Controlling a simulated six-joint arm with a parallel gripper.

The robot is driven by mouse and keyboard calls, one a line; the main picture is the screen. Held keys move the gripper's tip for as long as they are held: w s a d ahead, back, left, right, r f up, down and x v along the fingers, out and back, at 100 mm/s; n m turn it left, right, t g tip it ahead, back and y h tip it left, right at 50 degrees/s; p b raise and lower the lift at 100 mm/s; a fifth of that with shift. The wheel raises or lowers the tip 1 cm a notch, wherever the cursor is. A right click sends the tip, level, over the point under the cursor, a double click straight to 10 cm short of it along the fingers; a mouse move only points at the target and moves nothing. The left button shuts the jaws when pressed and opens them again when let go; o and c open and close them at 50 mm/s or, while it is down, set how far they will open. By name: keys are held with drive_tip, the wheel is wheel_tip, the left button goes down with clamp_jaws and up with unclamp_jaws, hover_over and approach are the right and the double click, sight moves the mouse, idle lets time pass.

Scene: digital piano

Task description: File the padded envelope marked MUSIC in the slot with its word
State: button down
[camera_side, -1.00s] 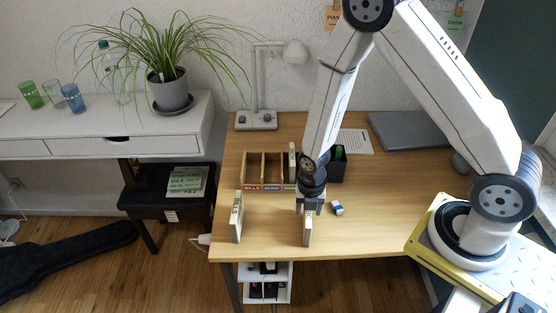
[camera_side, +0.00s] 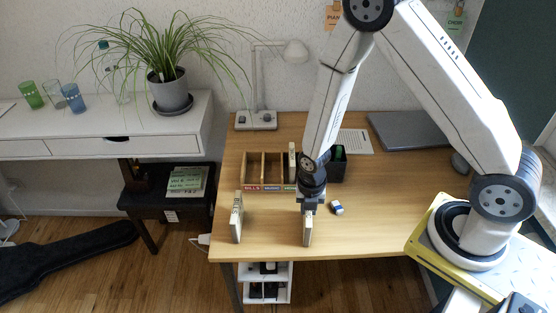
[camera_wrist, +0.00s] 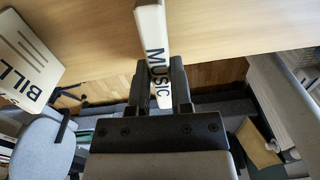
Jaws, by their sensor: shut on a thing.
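The padded envelope marked MUSIC (camera_wrist: 152,45) is white and stands upright on the desk near its front edge; it also shows in the side view (camera_side: 308,231). My gripper (camera_wrist: 161,88) is shut on it, with a finger on each side, and points down in the side view (camera_side: 309,208). The sorter (camera_side: 265,187) stands behind and to the left, with wooden slots and coloured labels along its front. The left label reads BILLS; the middle and right labels are too small to read surely. A pale envelope (camera_side: 292,158) stands at the right slot.
Another envelope, marked BILLS (camera_wrist: 25,65), stands upright at the desk's left (camera_side: 237,217). A small blue and white block (camera_side: 336,208) lies right of my gripper. A dark pen box (camera_side: 338,165) stands beside the sorter. The desk between the two front envelopes is clear.

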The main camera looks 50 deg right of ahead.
wheel_tip(320, 180, up, 11)
idle(1.0)
idle(0.3)
drive_tip(key=shift+r, duration=3.3)
drive_tip(key=w+d, duration=0.4)
drive_tip(key=w, duration=0.7)
drive_tip(key=w+d, duration=0.5)
drive_tip(key=w, duration=0.5)
drive_tip(key=shift+n, duration=0.3)
drive_tip(key=shift+w+a+f, duration=0.1)
drive_tip(key=shift+w+f, duration=0.05)
drive_tip(key=shift+f, duration=1.15)
drive_tip(key=shift+w+a+f, duration=0.1)
drive_tip(key=shift+f, duration=1.15)
drive_tip(key=shift+f, duration=0.2)
wheel_tip(320, 180, down, 10)
drive_tip(key=shift+f, duration=0.15)
